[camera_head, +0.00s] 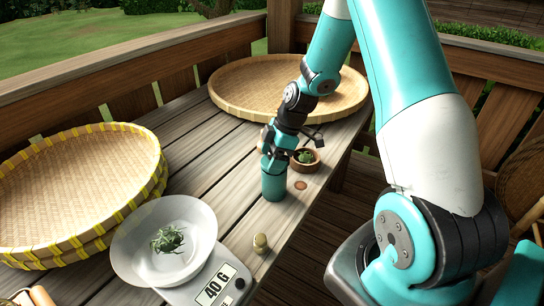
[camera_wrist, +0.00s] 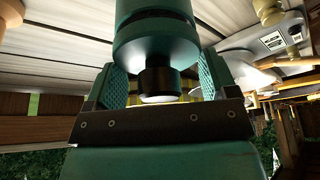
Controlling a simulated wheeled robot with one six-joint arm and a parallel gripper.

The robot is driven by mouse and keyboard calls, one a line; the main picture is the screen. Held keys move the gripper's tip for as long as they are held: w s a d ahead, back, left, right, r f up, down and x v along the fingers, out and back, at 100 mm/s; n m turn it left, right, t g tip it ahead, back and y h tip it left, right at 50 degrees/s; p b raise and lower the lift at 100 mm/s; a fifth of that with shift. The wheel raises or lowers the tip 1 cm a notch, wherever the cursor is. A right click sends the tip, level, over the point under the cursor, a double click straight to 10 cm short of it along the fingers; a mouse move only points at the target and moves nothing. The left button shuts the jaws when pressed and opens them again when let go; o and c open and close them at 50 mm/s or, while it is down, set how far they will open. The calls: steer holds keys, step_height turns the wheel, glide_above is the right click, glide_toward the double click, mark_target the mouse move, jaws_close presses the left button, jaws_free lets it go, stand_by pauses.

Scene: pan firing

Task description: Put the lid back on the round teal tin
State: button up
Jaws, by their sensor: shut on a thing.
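The round teal tin (camera_head: 273,186) stands upright on the wooden table below my gripper. My gripper (camera_head: 274,158) points down at the tin's top. In the wrist view, which is upside down, my gripper (camera_wrist: 160,84) has its textured fingers on both sides of the teal lid (camera_wrist: 156,44) and is shut on it. The lid's dark knob with a pale end sits between the fingers. The tin (camera_wrist: 150,6) is in line with the lid past a dark seam. I cannot tell whether the lid is fully seated. In the head view the gripper partly hides the lid.
A small bowl of green leaves (camera_head: 305,167) and a brown disc (camera_head: 300,185) are right of the tin. A scale (camera_head: 215,288) bearing a white bowl (camera_head: 130,252) and a small pale jar (camera_head: 260,243) are nearer. Woven trays (camera_head: 70,195) lie left; another (camera_head: 240,90) lies behind.

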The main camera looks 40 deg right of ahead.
stand_by(0.4)
steer(key=o, duration=0.8)
steer(key=shift+r+p, duration=2.5)
steer(key=shift+r, duration=1)
jaws_close()
